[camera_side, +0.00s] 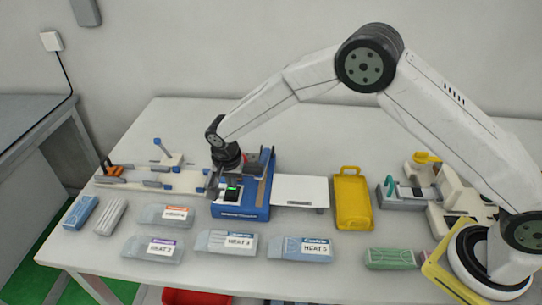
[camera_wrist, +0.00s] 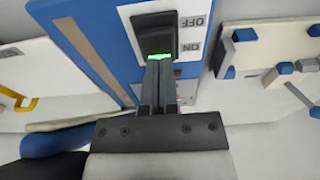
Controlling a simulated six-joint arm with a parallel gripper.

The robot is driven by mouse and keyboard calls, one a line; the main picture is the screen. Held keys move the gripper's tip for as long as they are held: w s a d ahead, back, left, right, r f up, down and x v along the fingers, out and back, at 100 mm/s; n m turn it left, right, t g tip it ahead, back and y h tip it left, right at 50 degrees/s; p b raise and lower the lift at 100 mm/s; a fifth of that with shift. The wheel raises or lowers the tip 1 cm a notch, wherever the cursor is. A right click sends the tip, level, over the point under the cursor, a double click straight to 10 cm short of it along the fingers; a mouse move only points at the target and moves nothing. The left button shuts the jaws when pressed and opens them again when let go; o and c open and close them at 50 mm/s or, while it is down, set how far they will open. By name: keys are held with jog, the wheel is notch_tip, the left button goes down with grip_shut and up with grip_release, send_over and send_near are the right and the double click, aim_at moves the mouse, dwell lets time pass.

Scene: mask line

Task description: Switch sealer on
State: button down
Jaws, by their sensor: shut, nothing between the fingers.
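The sealer (camera_side: 240,211) is a blue machine near the middle of the table. Its black rocker switch (camera_wrist: 155,35) sits on a pale panel marked OFF and ON in the wrist view. A green light (camera_wrist: 162,58) glows at the ON end of the switch, and green also shows on the sealer in the side view (camera_side: 232,190). My gripper (camera_wrist: 160,68) is shut and empty, its fingertips at the ON end of the switch. They overlap its edge in the picture; I cannot tell whether they touch it.
A white plate (camera_side: 300,191) and a yellow tray (camera_side: 352,200) lie right of the sealer. A rack with blue-tipped parts (camera_side: 155,178) is to the left. Several labelled heat packs (camera_side: 227,242) lie along the front. Another machine (camera_side: 450,200) stands near my base.

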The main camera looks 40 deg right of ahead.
aim_at(230, 196)
jog(key=shift+s+a+f, duration=0.1)
jog(key=shift+s+f, duration=0.05)
jog(key=shift+s, duration=0.05)
jog(key=shift+s+a, duration=0.5)
jog(key=shift+r, duration=0.25)
jog(key=shift+a+r, duration=0.15)
jog(key=shift+r, duration=0.6)
notch_tip(230, 196, up, 12)
jog(key=s+a, duration=0.1)
jog(key=s, duration=0.1)
jog(key=shift+a, duration=0.4)
jog(key=shift+w+d+r, duration=0.2)
jog(key=shift+w+d, duration=0.3)
jog(key=shift+w, duration=0.05)
jog(key=shift+f, duration=0.15)
jog(key=f, duration=0.4)
jog(key=w+d+f, duration=0.1)
jog(key=f, duration=0.4)
jog(key=w+d+f, duration=0.1)
jog(key=f, duration=0.3)
jog(key=shift+f, duration=0.2)
